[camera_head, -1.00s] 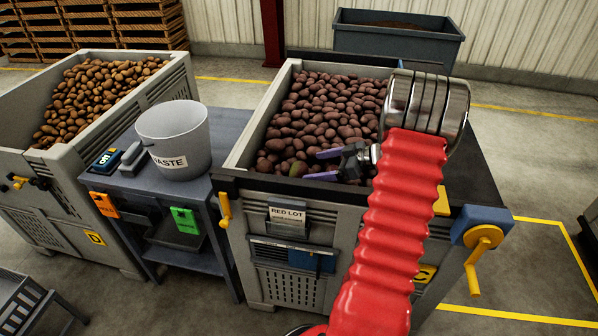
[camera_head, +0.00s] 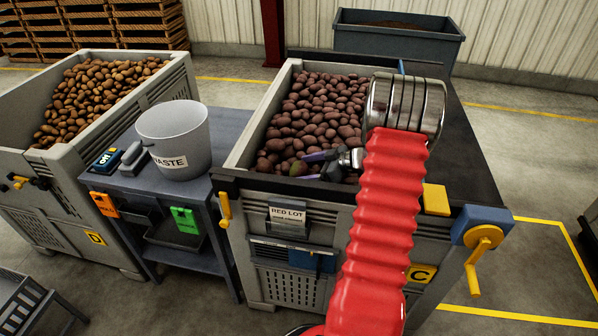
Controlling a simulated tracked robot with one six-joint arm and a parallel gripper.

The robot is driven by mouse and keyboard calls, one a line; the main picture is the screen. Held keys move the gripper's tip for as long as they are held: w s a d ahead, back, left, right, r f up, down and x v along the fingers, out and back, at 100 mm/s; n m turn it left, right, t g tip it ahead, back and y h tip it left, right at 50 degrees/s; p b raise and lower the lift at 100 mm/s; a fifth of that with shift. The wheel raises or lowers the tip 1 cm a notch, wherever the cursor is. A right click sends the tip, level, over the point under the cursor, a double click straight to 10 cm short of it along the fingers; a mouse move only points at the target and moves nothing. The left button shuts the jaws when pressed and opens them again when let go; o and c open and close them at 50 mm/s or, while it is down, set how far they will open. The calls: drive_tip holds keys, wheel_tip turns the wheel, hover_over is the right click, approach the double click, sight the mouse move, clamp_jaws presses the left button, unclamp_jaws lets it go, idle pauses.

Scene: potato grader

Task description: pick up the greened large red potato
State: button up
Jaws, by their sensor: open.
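The greened large red potato (camera_head: 299,168) lies on the pile near the front edge of the red-lot crate (camera_head: 232,150). Its upper side shows a green patch among the dark red potatoes (camera_head: 315,115). My gripper (camera_head: 308,167) points left with purple-tipped fingers, one farther back and one nearer the crate's front rim. It is open. The fingertips are right beside the greened potato, at its right side. I cannot tell whether they touch it or reach around it.
A white waste bucket (camera_head: 174,138) stands on a grey bench (camera_head: 225,120) left of the crate. Another crate (camera_head: 180,85) of brown potatoes stands farther left. A blue block with a yellow crank (camera_head: 484,240) sits at the front right. A grey tub (camera_head: 398,45) stands behind.

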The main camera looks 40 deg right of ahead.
sight(304, 167)
drive_tip(key=shift+c, duration=0.4)
drive_tip(key=c, duration=1.1)
drive_tip(key=shift+r, duration=0.1)
drive_tip(key=shift+c, duration=0.2)
wheel_tip(304, 167, up, 10)
drive_tip(key=shift+f, duration=0.1)
idle(0.4)
